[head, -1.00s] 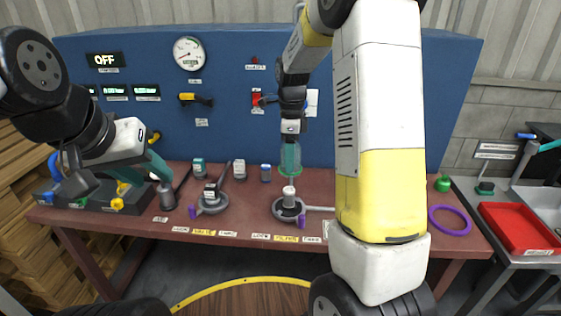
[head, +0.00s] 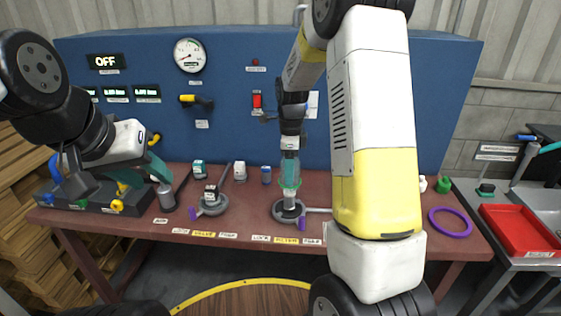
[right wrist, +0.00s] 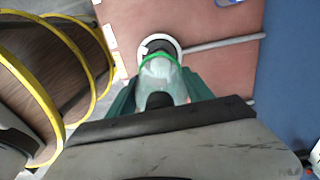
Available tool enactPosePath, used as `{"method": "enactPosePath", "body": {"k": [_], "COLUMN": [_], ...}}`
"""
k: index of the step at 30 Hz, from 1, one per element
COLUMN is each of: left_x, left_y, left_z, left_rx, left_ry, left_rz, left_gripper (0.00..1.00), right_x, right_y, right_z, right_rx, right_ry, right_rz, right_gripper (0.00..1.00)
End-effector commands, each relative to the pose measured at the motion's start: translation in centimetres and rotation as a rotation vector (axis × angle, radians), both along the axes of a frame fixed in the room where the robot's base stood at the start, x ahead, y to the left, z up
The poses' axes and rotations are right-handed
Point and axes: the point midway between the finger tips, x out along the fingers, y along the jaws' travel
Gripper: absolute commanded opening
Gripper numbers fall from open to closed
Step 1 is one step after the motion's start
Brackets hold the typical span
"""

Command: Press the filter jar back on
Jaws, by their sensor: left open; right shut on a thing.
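The filter jar (head: 290,176) is a clear, green-tinted cup with a green rim. My right gripper (head: 290,158) is shut on it and holds it upright over the filter base (head: 288,214), a grey ring with a purple handle. In the right wrist view the jar (right wrist: 161,78) lies between the teal fingers, its green rim over the pale ring of the base (right wrist: 174,42). The jar mostly hides the white filter element; I cannot tell whether rim and base touch. My left gripper (head: 155,167) is open, near a grey cylinder at the table's left.
A second grey ring unit (head: 209,206) with a purple handle stands to the left. Small bottles (head: 199,170) line the back. A blue panel (head: 230,130) with a gauge (head: 188,54) and red switch (head: 257,100) rises behind. A purple ring (head: 450,222) lies at right.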

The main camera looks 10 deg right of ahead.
Motion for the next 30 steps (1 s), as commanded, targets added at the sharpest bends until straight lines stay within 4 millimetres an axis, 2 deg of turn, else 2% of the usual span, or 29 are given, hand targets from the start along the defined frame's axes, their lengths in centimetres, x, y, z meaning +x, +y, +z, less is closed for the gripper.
{"method": "enactPosePath", "body": {"k": [17, 30], "left_x": [0.0, 0.0], "left_y": [0.0, 0.0], "left_z": [0.0, 0.0], "left_rx": [0.000, 0.000], "left_ry": [0.000, 0.000], "left_rz": [0.000, 0.000], "left_gripper": [0.41, 0.41], "right_x": [0.0, 0.0], "right_y": [0.0, 0.0], "right_z": [0.0, -1.3], "right_rx": [0.000, 0.000], "right_ry": [0.000, 0.000], "right_rz": [0.000, 0.000], "right_gripper": [0.16, 0.16]}}
